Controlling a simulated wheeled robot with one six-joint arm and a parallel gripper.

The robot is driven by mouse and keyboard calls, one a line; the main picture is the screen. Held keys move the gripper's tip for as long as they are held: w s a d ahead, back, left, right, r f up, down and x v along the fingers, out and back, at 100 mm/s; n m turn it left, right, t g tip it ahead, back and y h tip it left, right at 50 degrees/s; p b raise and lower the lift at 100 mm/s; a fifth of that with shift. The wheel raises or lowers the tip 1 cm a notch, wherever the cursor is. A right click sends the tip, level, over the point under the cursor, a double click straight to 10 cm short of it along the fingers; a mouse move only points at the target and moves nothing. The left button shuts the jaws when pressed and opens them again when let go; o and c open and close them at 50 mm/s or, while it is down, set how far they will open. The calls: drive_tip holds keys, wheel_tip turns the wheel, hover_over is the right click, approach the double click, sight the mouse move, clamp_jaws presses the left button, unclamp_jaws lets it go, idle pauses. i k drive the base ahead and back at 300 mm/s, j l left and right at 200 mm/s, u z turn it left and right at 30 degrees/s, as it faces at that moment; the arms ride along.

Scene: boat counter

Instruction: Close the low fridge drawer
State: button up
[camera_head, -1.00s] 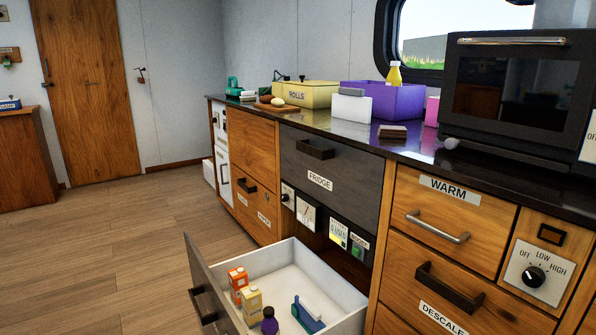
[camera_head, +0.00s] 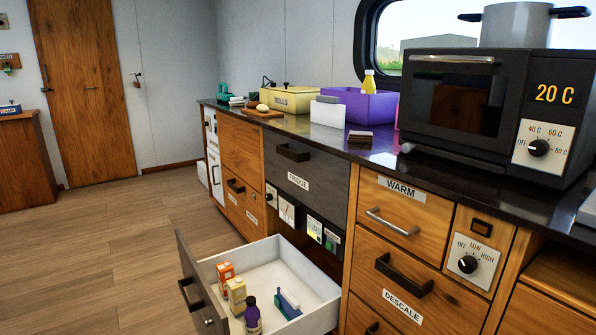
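The low fridge drawer (camera_head: 322,284) is pulled well out from the counter, below the dark panel labelled FRIDGE (camera_head: 306,178). It has white inner walls and a dark front (camera_head: 197,283) with a handle (camera_head: 190,294) on its outer face. Inside are an orange carton (camera_head: 225,272), a yellow carton (camera_head: 236,296), a purple bottle (camera_head: 252,315) and a blue and white item (camera_head: 288,302). The drawer's lower front edge is cut off by the frame. My gripper is not in view.
Wood floor (camera_head: 110,255) is open to the left of the drawer. The WARM drawer (camera_head: 398,208) and DESCALE drawer (camera_head: 405,285) on the right are shut. The countertop holds a purple bin (camera_head: 355,107), a yellow ROLLS box (camera_head: 290,99) and an oven (camera_head: 480,105) with a pot (camera_head: 515,24) on top.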

sight(266, 264)
drive_tip(key=k, duration=0.2)
drive_tip(key=k+l+u, duration=0.2)
drive_tip(key=i+j, duration=0.25)
drive_tip(key=i, duration=0.2)
drive_tip(key=i+j, duration=0.55)
drive_tip(key=i, duration=0.3)
drive_tip(key=i+j, duration=0.25)
drive_tip(key=i, duration=0.2)
drive_tip(key=j+u, duration=0.05)
